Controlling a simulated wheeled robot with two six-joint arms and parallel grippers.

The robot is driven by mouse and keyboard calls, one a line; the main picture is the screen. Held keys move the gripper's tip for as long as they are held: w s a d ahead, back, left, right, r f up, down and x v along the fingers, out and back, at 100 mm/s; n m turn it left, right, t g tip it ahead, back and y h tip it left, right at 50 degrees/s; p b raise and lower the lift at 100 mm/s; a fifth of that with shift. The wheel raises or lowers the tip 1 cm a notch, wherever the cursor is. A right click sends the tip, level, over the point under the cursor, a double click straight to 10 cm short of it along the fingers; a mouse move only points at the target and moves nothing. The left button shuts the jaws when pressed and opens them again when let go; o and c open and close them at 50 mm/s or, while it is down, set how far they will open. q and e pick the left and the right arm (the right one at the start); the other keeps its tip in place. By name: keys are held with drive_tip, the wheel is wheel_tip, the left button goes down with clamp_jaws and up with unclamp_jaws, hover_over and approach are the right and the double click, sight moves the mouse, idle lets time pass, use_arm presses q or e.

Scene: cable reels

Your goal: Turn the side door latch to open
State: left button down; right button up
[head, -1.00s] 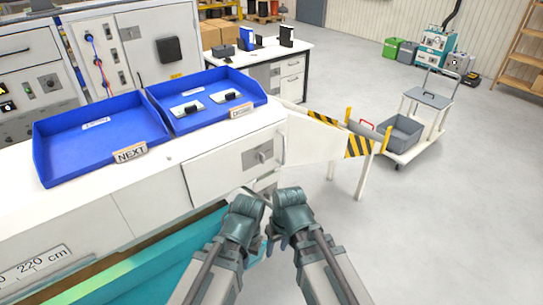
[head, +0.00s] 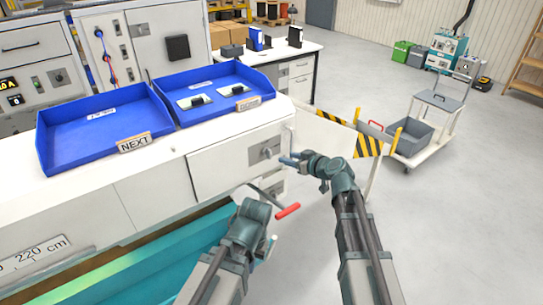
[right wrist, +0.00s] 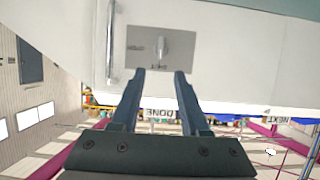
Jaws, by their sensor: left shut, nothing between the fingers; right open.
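The side door (head: 225,165) is a white panel on the front of the long white cabinet. It looks shut. Its latch (head: 266,152) is a small grey handle on a metal plate near the panel's right end. In the right wrist view the latch handle (right wrist: 162,46) stands upright on its plate, between and just beyond my fingertips. My right gripper (head: 286,160) is open and empty, pointing at the latch and apparently not touching it. My left gripper (head: 258,194) is shut and empty, low in front of the cabinet; its fingertips are hard to make out.
A red-gripped lever (head: 288,211) sticks out beside my left gripper. Blue trays (head: 100,160) rest on the worktop above the door. A yellow-black striped barrier (head: 368,145) and a grey trolley (head: 400,158) stand to the right. Open floor lies at front right.

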sight(271, 153)
drive_tip(key=b+x, duration=0.3)
drive_tip(key=x, duration=0.8)
drive_tip(key=shift+w+a+f+b, duration=0.1)
drive_tip(key=shift+w+f+b, duration=0.1)
drive_tip(key=shift+b, duration=0.2)
clamp_jaws()
